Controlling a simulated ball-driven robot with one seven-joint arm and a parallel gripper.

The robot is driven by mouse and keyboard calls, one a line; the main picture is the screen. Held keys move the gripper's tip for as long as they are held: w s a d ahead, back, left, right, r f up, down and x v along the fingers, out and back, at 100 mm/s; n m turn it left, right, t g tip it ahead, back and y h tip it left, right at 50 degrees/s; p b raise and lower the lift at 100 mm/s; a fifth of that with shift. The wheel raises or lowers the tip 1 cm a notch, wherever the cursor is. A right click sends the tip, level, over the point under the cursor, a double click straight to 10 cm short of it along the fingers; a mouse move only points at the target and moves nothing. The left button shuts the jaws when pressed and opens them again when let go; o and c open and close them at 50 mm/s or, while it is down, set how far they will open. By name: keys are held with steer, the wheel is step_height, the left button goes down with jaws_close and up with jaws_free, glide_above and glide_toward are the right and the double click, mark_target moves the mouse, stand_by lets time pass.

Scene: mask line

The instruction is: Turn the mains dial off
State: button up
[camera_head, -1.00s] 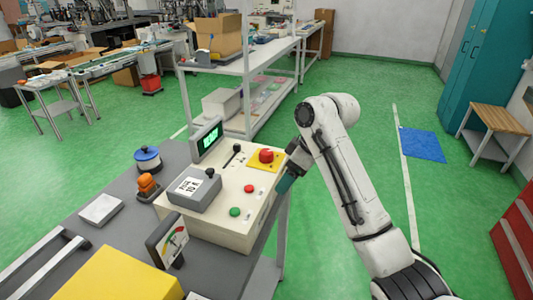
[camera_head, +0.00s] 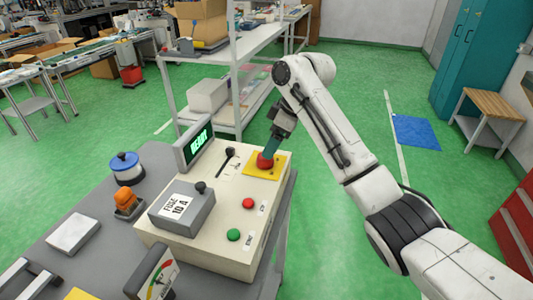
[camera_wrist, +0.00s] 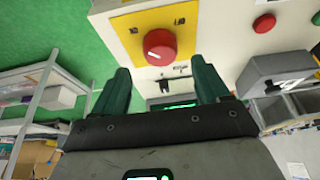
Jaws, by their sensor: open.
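The mains dial, a red round knob (camera_head: 264,161) with a white pointer mark, sits on a yellow plate (camera_head: 280,163) at the far right corner of the cream control box (camera_head: 218,228). The dial (camera_wrist: 160,47) also shows in the wrist view, just beyond the fingertips and centred between them. My gripper (camera_head: 269,152) comes down close over the dial in the head view, covering part of it. Its two green fingers (camera_wrist: 162,74) are open with nothing between them. I cannot tell whether a finger touches the dial.
The box carries a lever (camera_head: 227,158), a red button (camera_head: 248,203), a green button (camera_head: 234,235), a grey fuse block (camera_head: 182,222) and a display (camera_head: 198,142) reading READY.

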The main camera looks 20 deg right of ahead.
mark_target(265, 160)
steer(key=shift+x, duration=2.65)
steer(key=shift+s, duration=0.15)
steer(key=shift+c, duration=0.2)
steer(key=c, duration=1)
steer(key=shift+o, duration=0.2)
